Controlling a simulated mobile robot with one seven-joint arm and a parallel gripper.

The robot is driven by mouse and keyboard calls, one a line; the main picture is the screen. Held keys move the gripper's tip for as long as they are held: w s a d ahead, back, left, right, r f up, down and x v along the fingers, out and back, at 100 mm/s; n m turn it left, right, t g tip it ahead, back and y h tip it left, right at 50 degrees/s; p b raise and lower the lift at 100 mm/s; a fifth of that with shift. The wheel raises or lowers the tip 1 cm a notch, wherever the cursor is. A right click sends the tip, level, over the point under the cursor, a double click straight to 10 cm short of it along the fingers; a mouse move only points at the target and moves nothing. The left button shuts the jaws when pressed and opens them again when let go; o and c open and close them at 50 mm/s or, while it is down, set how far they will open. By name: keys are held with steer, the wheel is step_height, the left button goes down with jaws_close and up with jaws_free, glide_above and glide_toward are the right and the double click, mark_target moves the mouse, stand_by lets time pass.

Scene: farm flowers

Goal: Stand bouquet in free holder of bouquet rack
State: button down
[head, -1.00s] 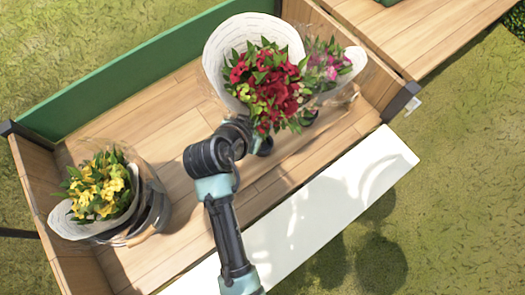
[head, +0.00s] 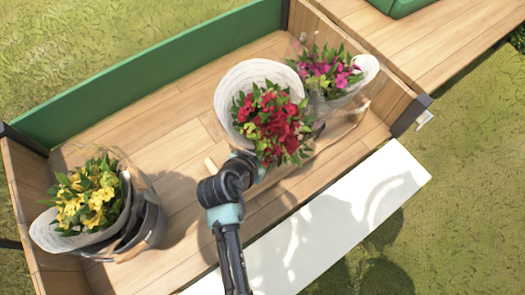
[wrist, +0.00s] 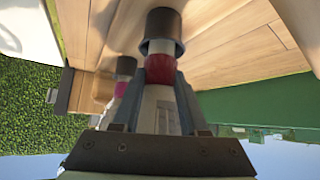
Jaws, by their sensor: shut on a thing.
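The red bouquet (head: 272,122) in white paper stands roughly upright over the wooden bouquet rack (head: 340,130) in the head view. My gripper (wrist: 157,105) is shut on its wrapped stem part; the flowers partly hide the gripper in the head view. In the wrist view the stem's red band (wrist: 160,70) lines up with a dark round holder (wrist: 163,24), and the stem's end meets the holder's mouth. I cannot tell how deep it is. A pink bouquet (head: 330,72) stands to the right, its stem at another dark holder (wrist: 126,65).
A yellow bouquet (head: 85,195) leans in a bucket (head: 148,225) at the left of the wooden bed. A green wall (head: 150,80) bounds the back, a white board (head: 340,220) the front. Bare planks (head: 170,130) lie between bucket and rack.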

steer(key=shift+w+r, duration=0.1)
steer(key=shift+c, duration=2.2)
jaws_free()
steer(key=shift+s+r, duration=0.2)
steer(key=p+v, duration=0.3)
steer(key=v, duration=0.8)
steer(key=shift+s, duration=0.25)
steer(key=shift+a+r, duration=0.1)
